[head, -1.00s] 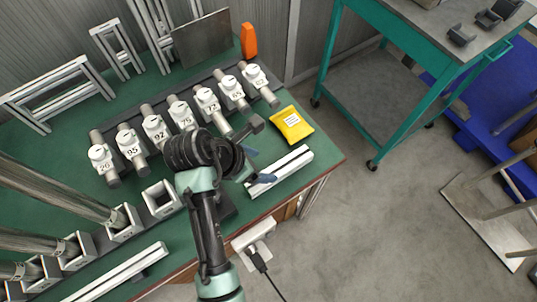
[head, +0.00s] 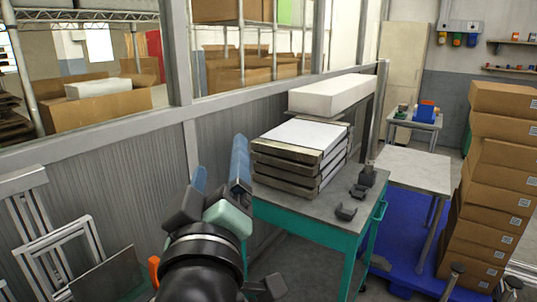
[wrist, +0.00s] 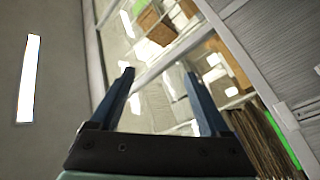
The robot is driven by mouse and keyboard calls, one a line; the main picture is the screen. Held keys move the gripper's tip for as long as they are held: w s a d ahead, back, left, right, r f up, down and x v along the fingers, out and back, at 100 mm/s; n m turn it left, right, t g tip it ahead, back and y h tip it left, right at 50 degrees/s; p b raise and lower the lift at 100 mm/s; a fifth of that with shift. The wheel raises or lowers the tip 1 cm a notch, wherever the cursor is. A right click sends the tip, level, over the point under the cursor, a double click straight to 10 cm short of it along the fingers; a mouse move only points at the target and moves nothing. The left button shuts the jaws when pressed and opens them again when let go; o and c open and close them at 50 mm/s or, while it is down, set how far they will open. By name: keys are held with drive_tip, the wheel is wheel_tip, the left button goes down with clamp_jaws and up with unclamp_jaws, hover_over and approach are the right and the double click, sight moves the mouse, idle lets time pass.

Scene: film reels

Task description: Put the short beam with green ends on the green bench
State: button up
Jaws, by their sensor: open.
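My gripper (head: 219,172) is raised in the lower middle of the head view, its two blue fingers pointing up. In the wrist view my gripper (wrist: 158,74) is open, with nothing between the fingers. The short beam with green ends cannot be made out in either view now.
Stacked cartons (head: 500,190) stand at the right. A windowed partition (head: 130,175) runs behind my arm. Metal frames (head: 50,235) stand at lower left.

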drive_tip(key=s+d+r+m+t, duration=0.3)
drive_tip(key=s+r, duration=0.3)
drive_tip(key=r, duration=0.3)
drive_tip(key=s+d+r+m+t+h, duration=0.1)
drive_tip(key=s+d+r+m+t, duration=0.2)
drive_tip(key=s+r+m, duration=0.3)
wheel_tip(320, 180, up, 3)
drive_tip(key=shift+d+f+t, duration=0.1)
drive_tip(key=shift+d+t, duration=0.1)
drive_tip(key=shift+t, duration=0.5)
drive_tip(key=shift+s, duration=0.1)
wheel_tip(320, 180, up, 3)
drive_tip(key=p, duration=0.2)
drive_tip(key=shift+f+p, duration=0.2)
drive_tip(key=shift+p, duration=0.1)
